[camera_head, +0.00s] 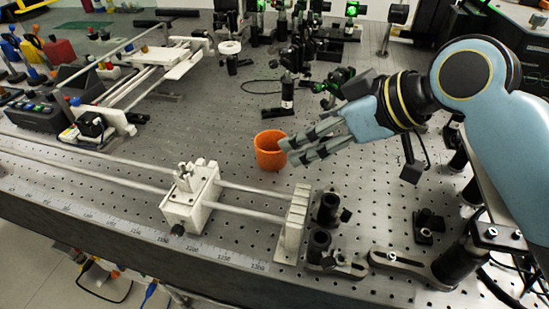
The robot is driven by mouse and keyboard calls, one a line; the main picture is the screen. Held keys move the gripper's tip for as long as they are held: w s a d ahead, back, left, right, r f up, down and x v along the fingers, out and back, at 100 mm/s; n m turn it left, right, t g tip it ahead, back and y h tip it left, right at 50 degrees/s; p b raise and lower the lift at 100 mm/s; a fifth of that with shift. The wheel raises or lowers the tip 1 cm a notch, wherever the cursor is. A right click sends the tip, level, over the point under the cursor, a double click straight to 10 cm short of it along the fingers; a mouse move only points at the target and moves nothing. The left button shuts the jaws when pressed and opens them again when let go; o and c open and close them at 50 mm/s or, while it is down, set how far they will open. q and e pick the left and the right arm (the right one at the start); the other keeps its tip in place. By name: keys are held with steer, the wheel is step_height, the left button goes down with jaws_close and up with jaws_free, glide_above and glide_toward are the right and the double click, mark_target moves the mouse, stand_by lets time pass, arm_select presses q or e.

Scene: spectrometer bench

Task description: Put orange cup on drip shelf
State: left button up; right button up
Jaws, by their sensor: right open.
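The orange cup (268,152) stands upright on the perforated bench top, near the middle of the head view. My right gripper (290,151) reaches in from the right at the cup's right side. Its fingers are open, and the tips overlap the cup's right edge in the picture. I cannot tell whether they touch it. My left gripper is out of view. I cannot make out which thing is the drip shelf.
A rail with a white sliding block (191,195) and a white end plate (293,224) runs along the front. Black post mounts (329,209) stand right of it. A dark optic post (287,94) stands behind the cup. Bare bench lies left of the cup.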

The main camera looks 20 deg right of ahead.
mark_target(272, 146)
steer(key=x, duration=0.4)
steer(key=shift+w+a+f, duration=0.1)
steer(key=shift+w+a, duration=0.2)
steer(key=shift+a, duration=0.1)
steer(key=shift+w+f, duration=0.15)
steer(key=shift+f, duration=0.1)
steer(key=shift+x, duration=2.8)
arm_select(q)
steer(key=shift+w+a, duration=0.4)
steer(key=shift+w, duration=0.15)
arm_select(e)
steer(key=shift+r, duration=0.1)
steer(key=c, duration=1.2)
steer(key=shift+c, duration=0.2)
